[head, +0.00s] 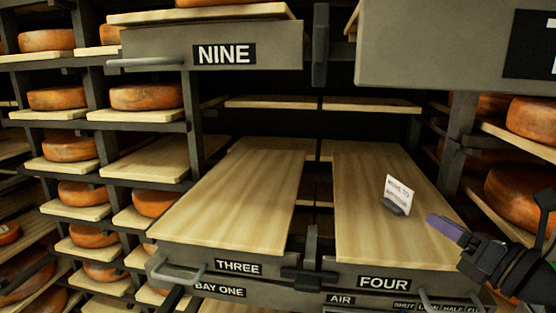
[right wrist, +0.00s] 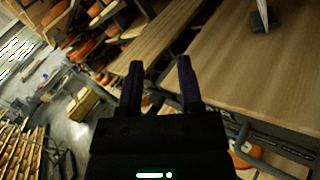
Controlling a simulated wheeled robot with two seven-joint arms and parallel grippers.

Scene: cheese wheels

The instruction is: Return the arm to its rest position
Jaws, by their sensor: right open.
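My right gripper (head: 452,232) is at the right of the head view, beside the right edge of the pulled-out board labelled FOUR (head: 385,228). Nothing shows between its fingers. In the right wrist view its two dark fingers (right wrist: 160,85) stand apart, with the wooden board (right wrist: 250,75) beyond and to the right. A small white card in a dark holder (head: 398,195) stands on board FOUR, apart from the gripper. My left gripper does not show.
Board THREE (head: 235,195) is pulled out and bare at the left of FOUR. Drawer NINE (head: 225,54) overhangs above. A grey drawer (head: 430,55) overhangs at upper right. Racks of orange cheese wheels (head: 145,97) stand left, with more wheels (head: 525,195) at right.

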